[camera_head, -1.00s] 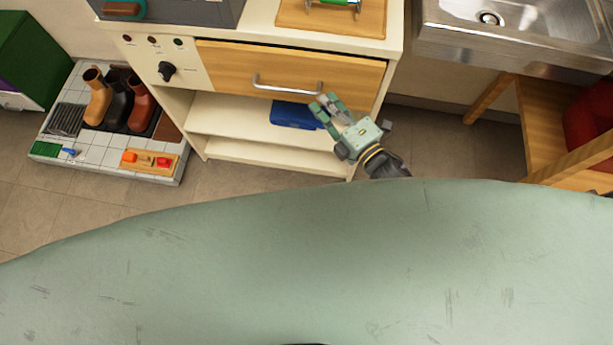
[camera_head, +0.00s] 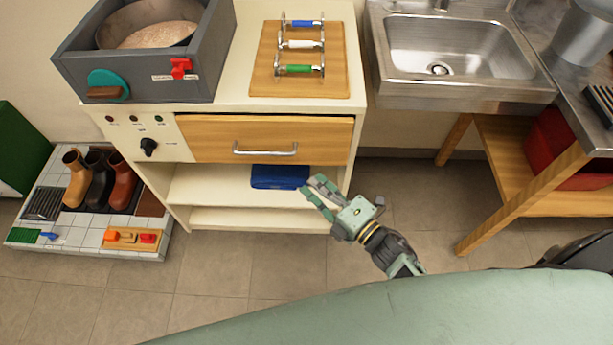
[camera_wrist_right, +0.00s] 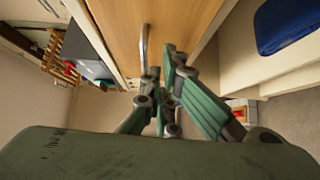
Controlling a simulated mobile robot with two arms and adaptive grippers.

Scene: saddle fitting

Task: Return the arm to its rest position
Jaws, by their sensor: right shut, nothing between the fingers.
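My right gripper (camera_head: 312,188) is in front of the white cabinet, below and right of the metal drawer handle (camera_head: 265,151). Its fingers point up and left, are shut and hold nothing. In the head view its tips overlap the area near the right end of the blue case (camera_head: 278,177) on the shelf. In the right wrist view the gripper (camera_wrist_right: 168,60) shows shut close to the handle (camera_wrist_right: 144,45); I cannot tell whether it touches. The blue case also shows there (camera_wrist_right: 290,22). My left gripper is not in view.
The wooden drawer (camera_head: 215,140) looks shut. On the counter are a grey box (camera_head: 205,80) with a round basin and a wooden board (camera_head: 258,85) with three coloured-grip handles. A steel sink (camera_head: 450,90) is at right. Boots stand on a tiled platform (camera_head: 100,225) at left. The floor between is clear.

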